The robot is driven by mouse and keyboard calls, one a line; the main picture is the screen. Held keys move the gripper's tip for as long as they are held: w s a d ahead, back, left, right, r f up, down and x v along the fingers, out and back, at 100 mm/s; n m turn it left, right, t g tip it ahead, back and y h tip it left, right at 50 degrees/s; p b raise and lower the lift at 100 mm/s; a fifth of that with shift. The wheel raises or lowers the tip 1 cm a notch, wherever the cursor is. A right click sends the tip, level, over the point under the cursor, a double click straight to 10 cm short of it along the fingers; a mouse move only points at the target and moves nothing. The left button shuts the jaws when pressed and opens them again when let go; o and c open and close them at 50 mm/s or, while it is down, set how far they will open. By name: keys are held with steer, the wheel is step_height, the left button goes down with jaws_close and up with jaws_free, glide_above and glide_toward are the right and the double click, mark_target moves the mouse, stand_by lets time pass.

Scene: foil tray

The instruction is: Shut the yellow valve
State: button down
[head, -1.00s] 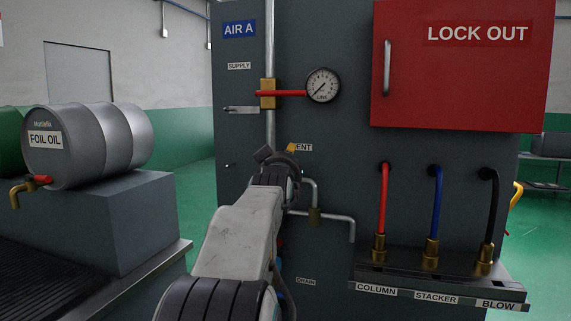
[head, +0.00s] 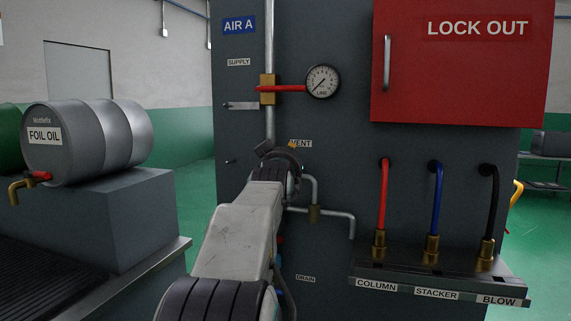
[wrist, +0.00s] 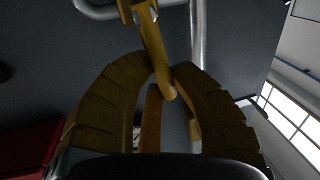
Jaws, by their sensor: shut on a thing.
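The yellow valve's lever (wrist: 155,58) shows in the wrist view, running from its brass-coloured body (wrist: 143,10) at the top down between my fingertips. In the head view my gripper (head: 283,155) is mostly hidden by my own arm. The lever's exact angle is hard to tell there.
A red-handled supply valve (head: 268,89) and a gauge (head: 322,81) sit above. Grey pipes (head: 330,213) run right of my wrist. Red, blue and black hoses (head: 437,205) stand over a shelf at right. A foil oil drum (head: 95,145) lies at left on a block.

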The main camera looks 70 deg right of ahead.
steer(key=shift+s+f+m+b, duration=0.25)
steer(key=shift+m+b, duration=0.25)
steer(key=shift+b, duration=0.2)
steer(key=shift+s+r, duration=0.15)
steer(key=c, duration=1)
jaws_free()
steer(key=shift+r, duration=0.1)
steer(key=shift+c, duration=0.2)
steer(key=shift+a, duration=0.15)
steer(key=v, duration=1.1)
steer(key=shift+s+a, duration=0.15)
steer(key=shift+a, duration=0.2)
